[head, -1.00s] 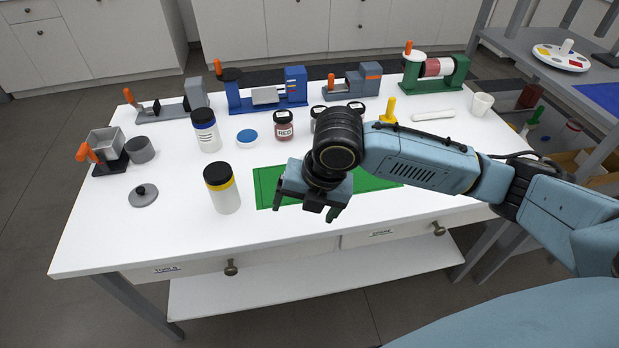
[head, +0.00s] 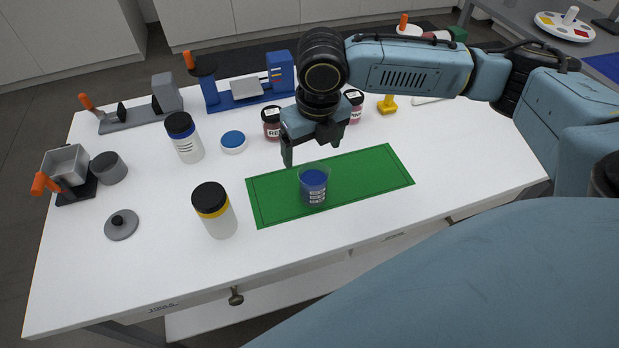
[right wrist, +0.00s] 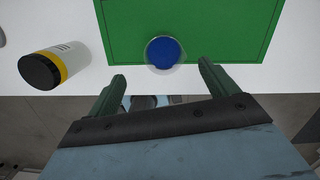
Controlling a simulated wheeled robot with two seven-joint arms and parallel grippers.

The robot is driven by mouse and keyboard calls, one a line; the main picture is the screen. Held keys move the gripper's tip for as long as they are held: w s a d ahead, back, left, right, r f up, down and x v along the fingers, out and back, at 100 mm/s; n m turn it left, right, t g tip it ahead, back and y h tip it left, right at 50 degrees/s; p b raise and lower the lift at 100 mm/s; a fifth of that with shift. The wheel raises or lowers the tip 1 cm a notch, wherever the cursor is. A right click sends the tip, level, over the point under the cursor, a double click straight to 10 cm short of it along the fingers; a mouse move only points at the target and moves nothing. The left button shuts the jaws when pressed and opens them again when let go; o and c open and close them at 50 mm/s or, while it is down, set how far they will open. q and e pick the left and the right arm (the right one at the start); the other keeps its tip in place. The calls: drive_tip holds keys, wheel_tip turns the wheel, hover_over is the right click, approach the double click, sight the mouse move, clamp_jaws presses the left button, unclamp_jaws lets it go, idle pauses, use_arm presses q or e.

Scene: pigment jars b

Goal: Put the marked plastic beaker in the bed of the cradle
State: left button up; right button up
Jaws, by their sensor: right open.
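The marked plastic beaker (head: 313,190) is clear with blue inside and pale markings on its side. It stands upright on the green mat (head: 375,172); the right wrist view shows its round blue top (right wrist: 164,53) from above. My right gripper (head: 308,152) is open and empty, just above and behind the beaker in the head view. In the right wrist view the beaker lies beyond the fingertips, between their lines. Several bench devices stand at the back and left, including a blue one with a pale block (head: 247,88); I cannot tell which is the cradle. My left gripper is out of view.
A yellow-banded jar (head: 214,210) stands left of the mat, a blue-banded jar (head: 185,138) behind it. The table's front strip is clear.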

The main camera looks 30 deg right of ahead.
approach(313, 176)
drive_tip(key=s+a, duration=0.1)
drive_tip(key=a, duration=0.1)
drive_tip(key=f, duration=0.2)
drive_tip(key=f+b, duration=0.1)
drive_tip(key=f, duration=0.1)
drive_tip(key=d+f+b, duration=0.1)
drive_tip(key=f, duration=0.1)
drive_tip(key=shift+s, duration=0.25)
drive_tip(key=shift+f+b, duration=0.25)
drive_tip(key=shift+b, duration=0.05)
drive_tip(key=shift+w+a, duration=0.1)
drive_tip(key=shift+a, duration=0.15)
drive_tip(key=shift+a+r, duration=0.1)
drive_tip(key=shift+c, duration=2.1)
drive_tip(key=c, duration=0.7)
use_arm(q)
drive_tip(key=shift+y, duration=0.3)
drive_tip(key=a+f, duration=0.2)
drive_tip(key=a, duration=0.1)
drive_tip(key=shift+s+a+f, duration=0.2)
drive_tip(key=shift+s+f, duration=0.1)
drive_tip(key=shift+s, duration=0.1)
use_arm(e)
drive_tip(key=shift+r, duration=0.1)
drive_tip(key=shift+c, duration=0.9)
